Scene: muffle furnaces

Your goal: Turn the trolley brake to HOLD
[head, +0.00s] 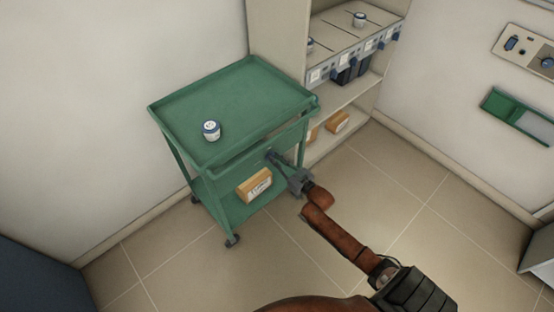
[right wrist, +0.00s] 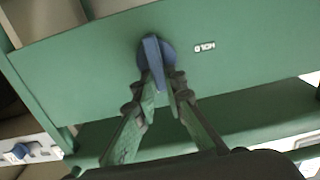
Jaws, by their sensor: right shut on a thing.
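The green trolley (head: 262,82) stands against the wall in the head view. Its brake is a blue round knob with a bar handle (right wrist: 153,52) on the green side panel, filling the middle of the right wrist view. A small white label (right wrist: 205,47), seemingly reading HOLD upside down, is to the right of the knob. The bar lies roughly up-down in that view, not pointing at the label. My right gripper (head: 272,157) reaches the panel, and its fingertips (right wrist: 160,82) are shut on the bar's lower end. My left gripper is not in view.
A white jar (head: 211,131) stands on the trolley top and an orange box (head: 254,186) on its lower shelf. A beige shelf unit (head: 278,40) stands close behind on the right. The floor (head: 400,190) right of the trolley is clear.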

